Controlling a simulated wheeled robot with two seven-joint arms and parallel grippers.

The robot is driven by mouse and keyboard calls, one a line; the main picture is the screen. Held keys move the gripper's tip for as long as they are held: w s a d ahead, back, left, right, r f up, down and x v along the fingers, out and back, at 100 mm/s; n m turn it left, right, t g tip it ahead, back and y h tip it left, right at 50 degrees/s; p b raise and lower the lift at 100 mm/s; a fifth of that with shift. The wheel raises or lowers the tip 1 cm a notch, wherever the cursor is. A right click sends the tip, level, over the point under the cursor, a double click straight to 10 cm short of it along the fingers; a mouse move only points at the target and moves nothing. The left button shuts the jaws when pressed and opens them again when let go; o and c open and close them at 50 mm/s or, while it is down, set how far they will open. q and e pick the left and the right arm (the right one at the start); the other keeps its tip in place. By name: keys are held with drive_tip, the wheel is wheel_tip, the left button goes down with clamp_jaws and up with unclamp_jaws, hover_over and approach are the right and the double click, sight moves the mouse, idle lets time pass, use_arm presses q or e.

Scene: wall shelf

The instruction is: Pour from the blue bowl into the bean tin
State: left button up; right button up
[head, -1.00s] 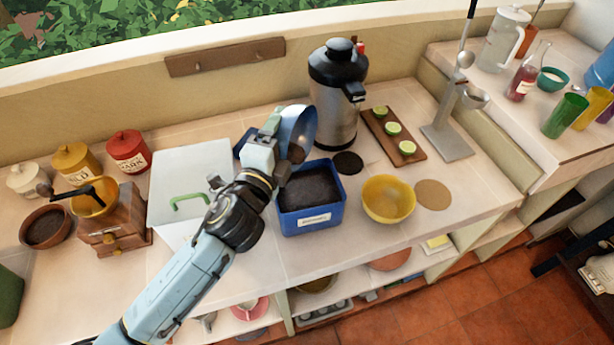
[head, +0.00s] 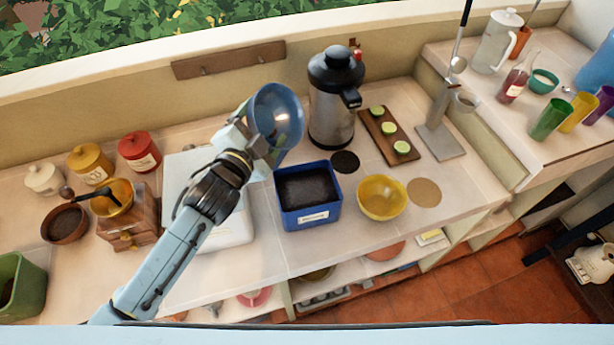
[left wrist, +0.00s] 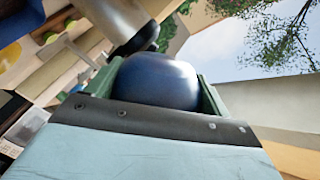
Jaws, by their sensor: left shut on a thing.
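The blue bowl (head: 277,118) is in my left gripper (head: 254,140), which is shut on its rim side. The bowl is tilted on its side, its open inside facing the head camera, and no contents show in it. It is raised behind and left of the bean tin. The left wrist view shows the bowl's rounded blue outside (left wrist: 158,82) between the green fingers. The bean tin (head: 308,212) is a square blue box with a white label, standing upright on the counter with dark contents inside. My right gripper is not in view.
A yellow bowl (head: 381,198) stands right of the tin. A steel urn (head: 333,110) stands behind it, with a board of lime halves (head: 390,135) beside it. A white lidded box (head: 225,228) and a coffee grinder (head: 127,222) are at left. Counter is clear in front.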

use_arm(q)
drive_tip(key=shift+w+a+f+n, duration=0.1)
drive_tip(key=shift+a+f+n, duration=0.1)
drive_tip(key=shift+f+n, duration=0.55)
drive_tip(key=shift+w+a+r+n+g, duration=0.3)
drive_tip(key=shift+a+r+n, duration=0.2)
drive_tip(key=shift+n, duration=0.35)
drive_tip(key=shift+w+a+f+n+g+h, duration=0.15)
drive_tip(key=shift+w+a+n+h, duration=0.2)
drive_tip(key=shift+a+n, duration=0.6)
drive_tip(key=shift+w+a+n+g+h, duration=0.15)
drive_tip(key=shift+w+a+n, duration=0.4)
drive_tip(key=shift+n, duration=0.55)
drive_tip(key=shift+w+a+f+n+g+h, duration=0.1)
drive_tip(key=shift+w+a+n+h, duration=0.2)
drive_tip(key=shift+a+n, duration=0.65)
drive_tip(key=shift+d, duration=0.15)
